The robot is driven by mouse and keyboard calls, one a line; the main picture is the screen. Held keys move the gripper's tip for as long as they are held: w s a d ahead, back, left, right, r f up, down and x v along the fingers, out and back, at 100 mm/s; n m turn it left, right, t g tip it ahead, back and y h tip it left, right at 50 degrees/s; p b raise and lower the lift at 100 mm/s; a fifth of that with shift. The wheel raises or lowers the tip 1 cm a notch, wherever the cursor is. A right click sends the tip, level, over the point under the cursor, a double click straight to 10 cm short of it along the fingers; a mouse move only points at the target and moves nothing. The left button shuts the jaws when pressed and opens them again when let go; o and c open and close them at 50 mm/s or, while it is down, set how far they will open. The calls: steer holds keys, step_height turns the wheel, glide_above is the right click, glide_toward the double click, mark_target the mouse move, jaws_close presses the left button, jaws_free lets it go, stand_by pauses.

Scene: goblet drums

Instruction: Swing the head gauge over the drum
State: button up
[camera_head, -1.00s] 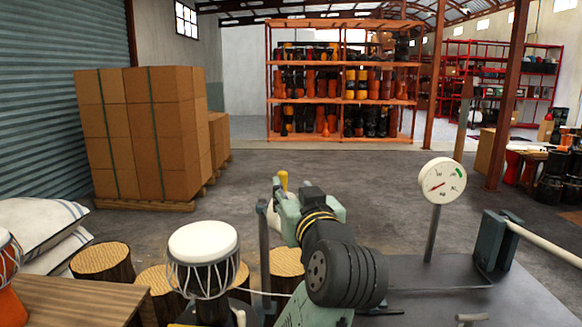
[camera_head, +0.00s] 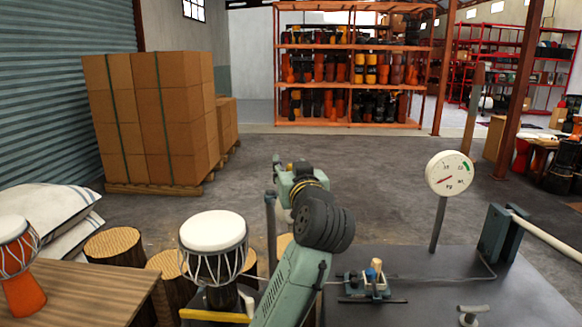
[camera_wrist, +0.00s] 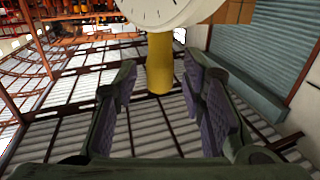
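In the wrist view my gripper (camera_wrist: 160,85) is open, with its padded fingers on either side of a yellow upright handle (camera_wrist: 160,65). Gaps show between the handle and both fingers. The handle meets a white dial with tick marks (camera_wrist: 165,12), likely the head gauge, partly cut off by the frame edge. In the head view my own arm hides this handle and dial, and the fingertips are hard to make out. The goblet drum (camera_head: 213,233), with white head and cords, stands left of my arm. A grey post (camera_head: 270,222) rises between them.
A round dial on a post (camera_head: 449,173) stands on the dark bench (camera_head: 450,290) at right. A small clamp-like device (camera_head: 370,283) lies on the bench. An orange drum (camera_head: 22,265) stands on a wooden table (camera_head: 85,290) at left. Log stools (camera_head: 113,247) and stacked cartons (camera_head: 155,115) lie behind.

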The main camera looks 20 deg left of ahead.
jaws_close()
stand_by(0.7)
